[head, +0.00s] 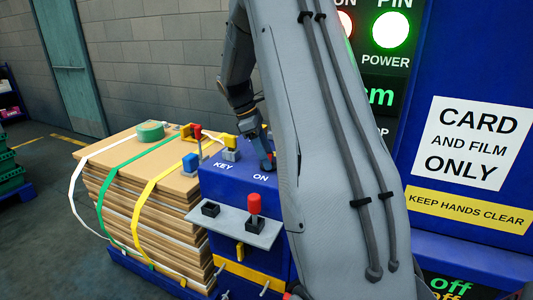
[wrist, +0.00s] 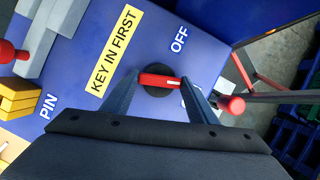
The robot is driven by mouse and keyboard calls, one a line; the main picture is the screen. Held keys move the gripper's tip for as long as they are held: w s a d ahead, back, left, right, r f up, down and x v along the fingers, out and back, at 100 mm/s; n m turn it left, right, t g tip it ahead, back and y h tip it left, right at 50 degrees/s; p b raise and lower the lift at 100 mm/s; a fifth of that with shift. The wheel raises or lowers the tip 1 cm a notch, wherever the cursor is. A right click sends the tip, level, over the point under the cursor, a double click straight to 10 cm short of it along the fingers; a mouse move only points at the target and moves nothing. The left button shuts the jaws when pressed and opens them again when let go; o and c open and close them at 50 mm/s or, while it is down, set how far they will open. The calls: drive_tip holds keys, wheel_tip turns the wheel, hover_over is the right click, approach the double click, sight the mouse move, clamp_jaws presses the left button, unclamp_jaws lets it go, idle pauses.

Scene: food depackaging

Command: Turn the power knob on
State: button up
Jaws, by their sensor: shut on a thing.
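The power knob (wrist: 158,81) shows in the wrist view as a red bar on a round black base, with a white mark near its right end. My gripper (wrist: 160,84) has a finger at each end of the bar and is shut on it. The OFF label (wrist: 179,39) is in clear view above the knob; a label beside the right finger is mostly covered. In the head view my gripper (head: 266,162) is at the top of the blue control box (head: 222,184), near the ON label (head: 260,177); the knob itself is hard to make out there.
A yellow KEY IN FIRST label (wrist: 115,52) lies left of the knob. A red-topped lever (head: 254,205) stands on a grey plate at the box front. Strapped cardboard (head: 150,205) stands to the left. A lamp above POWER (head: 390,30) glows white with a green rim.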

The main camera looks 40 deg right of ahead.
drive_tip(key=shift+d+m+g+y+p, duration=0.15)
drive_tip(key=shift+m+g+y+p, duration=0.3)
drive_tip(key=shift+m, duration=1.45)
drive_tip(key=shift+y, duration=0.25)
drive_tip(key=o, duration=1)
drive_tip(key=shift+s, duration=0.15)
drive_tip(key=shift+o, duration=0.2)
drive_tip(key=shift+w+r, duration=0.1)
drive_tip(key=shift+w, duration=0.1)
drive_tip(key=shift+w+r+b, duration=0.1)
drive_tip(key=shift+r+b, duration=0.15)
drive_tip(key=shift+b, duration=0.1)
drive_tip(key=b+v, duration=0.2)
drive_tip(key=v, duration=0.5)
